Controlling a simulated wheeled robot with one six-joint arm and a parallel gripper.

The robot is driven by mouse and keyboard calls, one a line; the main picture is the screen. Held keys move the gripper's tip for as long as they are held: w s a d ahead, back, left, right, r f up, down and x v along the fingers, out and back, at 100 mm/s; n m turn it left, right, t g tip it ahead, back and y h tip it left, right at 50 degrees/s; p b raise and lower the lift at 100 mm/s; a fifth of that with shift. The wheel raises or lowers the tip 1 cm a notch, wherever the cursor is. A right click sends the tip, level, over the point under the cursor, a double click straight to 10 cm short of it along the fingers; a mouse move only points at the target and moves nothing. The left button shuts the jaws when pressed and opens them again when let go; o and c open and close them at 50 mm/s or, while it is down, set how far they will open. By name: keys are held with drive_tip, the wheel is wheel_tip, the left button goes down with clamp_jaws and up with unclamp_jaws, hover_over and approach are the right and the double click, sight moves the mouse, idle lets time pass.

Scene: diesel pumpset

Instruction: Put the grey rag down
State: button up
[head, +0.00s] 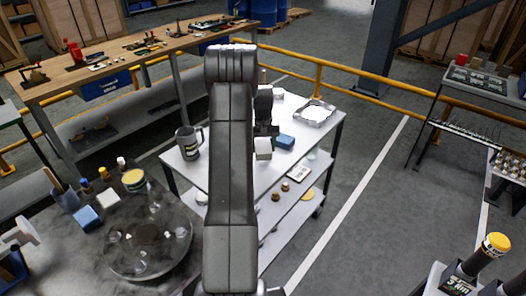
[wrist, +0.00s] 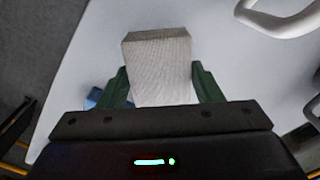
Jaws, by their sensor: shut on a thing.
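The grey rag (wrist: 158,65) is a pale, block-shaped folded cloth between the two green fingers of my gripper (wrist: 161,75) in the wrist view. My gripper is shut on it. In the head view the rag (head: 263,149) hangs below my gripper (head: 263,137), over the white top of a cart (head: 222,172). I cannot tell whether the rag touches the top or how large any gap is.
A blue block (head: 285,141) lies just right of the rag. A grey jug (head: 189,142) stands at the cart's left, and a metal tray (head: 314,114) lies at the back right. The cart top has bare room at the front.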

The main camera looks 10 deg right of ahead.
sight(263, 147)
drive_tip(key=shift+f+p, duration=0.3)
drive_tip(key=shift+f, duration=1.25)
drive_tip(key=shift+f, duration=0.1)
drive_tip(key=o, duration=0.9)
drive_tip(key=shift+o, duration=0.2)
wheel_tip(263, 147, up, 12)
drive_tip(key=b, duration=0.2)
drive_tip(key=shift+b, duration=0.3)
